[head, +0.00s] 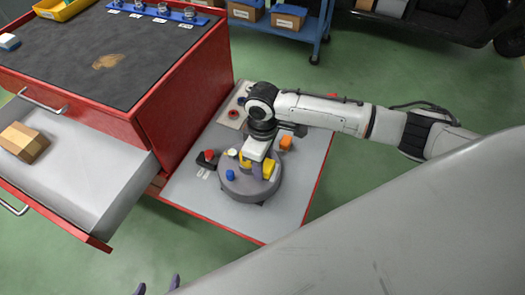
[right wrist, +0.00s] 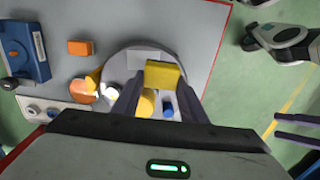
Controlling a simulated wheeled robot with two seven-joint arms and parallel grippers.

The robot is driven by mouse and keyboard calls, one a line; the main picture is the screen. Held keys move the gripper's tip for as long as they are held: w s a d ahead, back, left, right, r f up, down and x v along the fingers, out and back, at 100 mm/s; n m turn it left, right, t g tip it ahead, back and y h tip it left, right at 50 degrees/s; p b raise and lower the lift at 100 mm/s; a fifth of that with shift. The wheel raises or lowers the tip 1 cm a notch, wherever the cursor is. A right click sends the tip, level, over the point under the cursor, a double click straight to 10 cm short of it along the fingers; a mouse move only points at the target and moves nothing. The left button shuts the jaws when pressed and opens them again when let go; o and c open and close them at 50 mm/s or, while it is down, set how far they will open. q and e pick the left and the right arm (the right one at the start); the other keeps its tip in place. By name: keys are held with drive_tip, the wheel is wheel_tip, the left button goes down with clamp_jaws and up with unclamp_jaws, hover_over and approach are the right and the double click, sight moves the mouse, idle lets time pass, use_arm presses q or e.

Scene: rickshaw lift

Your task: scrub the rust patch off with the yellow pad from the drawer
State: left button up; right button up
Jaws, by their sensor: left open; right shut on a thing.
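The rust patch (head: 108,61) is a brown smear on the dark top of the red cabinet (head: 185,90). The drawer (head: 75,185) below that top stands open, with a tan block (head: 24,142) inside. My right gripper (head: 262,172) is over a round grey stand on the low panel at the cabinet's right side. In the right wrist view it is shut on a yellow pad (right wrist: 162,73), held at the fingertips. The pad also shows in the head view (head: 268,169). My left gripper (head: 157,285) is open and empty at the bottom edge, apart from everything.
The round grey stand (head: 240,188) carries a blue knob (head: 230,175) and other small parts. An orange block (head: 286,142) and a red button (head: 209,155) are near it. A blue rail (head: 150,12) and yellow tray (head: 60,8) line the cabinet top's back. Green floor lies right.

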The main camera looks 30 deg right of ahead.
drive_tip(key=shift+r, duration=1.45)
